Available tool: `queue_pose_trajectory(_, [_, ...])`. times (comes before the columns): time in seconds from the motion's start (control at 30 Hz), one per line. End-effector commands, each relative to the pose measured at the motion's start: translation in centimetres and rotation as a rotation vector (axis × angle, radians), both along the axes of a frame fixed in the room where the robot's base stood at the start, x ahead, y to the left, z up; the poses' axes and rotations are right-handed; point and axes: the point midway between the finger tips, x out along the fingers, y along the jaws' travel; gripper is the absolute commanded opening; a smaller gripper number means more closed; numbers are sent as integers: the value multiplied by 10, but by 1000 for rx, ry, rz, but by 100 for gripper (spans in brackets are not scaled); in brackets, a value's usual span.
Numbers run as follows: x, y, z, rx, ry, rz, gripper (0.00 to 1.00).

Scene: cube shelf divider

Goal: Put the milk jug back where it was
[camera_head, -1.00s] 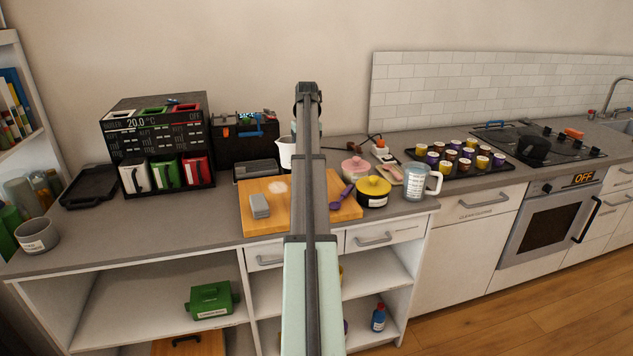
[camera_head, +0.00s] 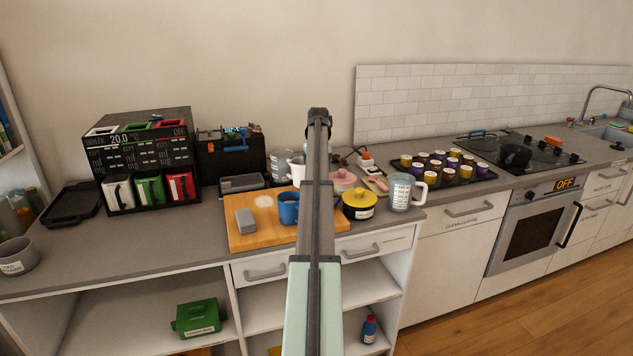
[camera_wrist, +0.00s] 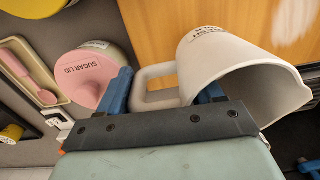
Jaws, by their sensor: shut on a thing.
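The milk jug is a pale, cream-white jug (camera_wrist: 235,80) with a loop handle. In the wrist view its mouth faces the lower right, and its small label is too blurred to read. My gripper (camera_wrist: 165,90) has its blue fingers either side of the handle and is shut on it. In the head view the jug (camera_head: 297,172) shows just left of my arm, near the back of the counter behind the cutting board; my arm hides part of it and my gripper. I cannot tell whether its base touches the counter.
A pink sugar pot (camera_wrist: 90,75) is close beside the handle. The cutting board (camera_head: 245,235) carries a blue mug (camera_head: 288,208) and a grey block (camera_head: 245,221). A yellow-lidded pot (camera_head: 359,204) and a measuring jug (camera_head: 400,192) stand right; another clear jug (camera_head: 279,164) stands behind.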

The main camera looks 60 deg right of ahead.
Motion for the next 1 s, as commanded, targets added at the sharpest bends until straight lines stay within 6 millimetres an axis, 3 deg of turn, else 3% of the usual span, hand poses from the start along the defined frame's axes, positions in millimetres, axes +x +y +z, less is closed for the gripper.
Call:
queue_pose_trajectory(0.3, [0,1,-33,0,0,0,23])
queue_pose_trajectory(0.73, [0,0,-38,0,0,0,23])
queue_pose_trajectory(0.77, [0,0,-38,0,0,0,69])
queue_pose_trajectory(0.83, [0,0,-38,0,0,0,75])
queue_pose_trajectory(1.0, [0,0,-38,0,0,0,76])
